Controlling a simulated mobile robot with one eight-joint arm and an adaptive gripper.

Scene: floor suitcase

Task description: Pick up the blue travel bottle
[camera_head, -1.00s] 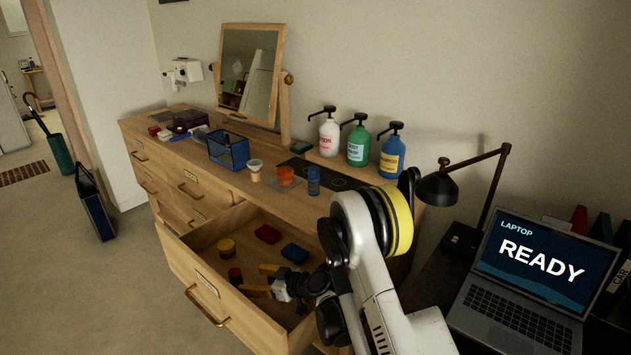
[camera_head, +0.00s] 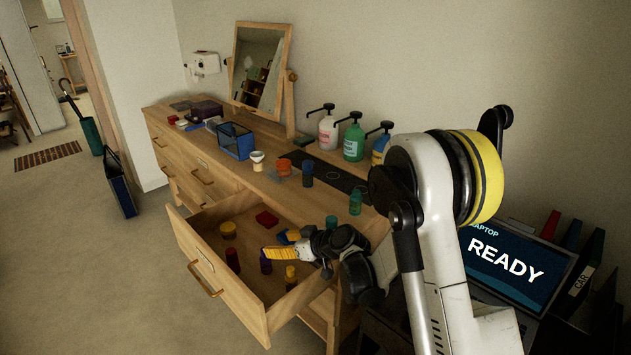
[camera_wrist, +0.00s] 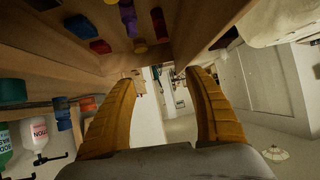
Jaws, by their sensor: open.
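The blue travel bottle (camera_head: 307,173) appears to be the small dark blue cylinder standing upright on the dresser top, in front of the pump bottles. My gripper (camera_head: 278,244) is open and empty above the pulled-out drawer, in front of the bottle and lower in the head view, clearly apart from it. In the wrist view, my two yellow fingers (camera_wrist: 160,78) are spread with nothing between them. That view is inverted, with the dresser-top bottles small at its left edge.
A teal bottle (camera_head: 355,202) stands to the right on the dresser top. An orange container (camera_head: 282,168) and a white cup (camera_head: 257,160) stand left. The open drawer (camera_head: 213,257) holds several small coloured items. A laptop (camera_head: 505,260) is at the right.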

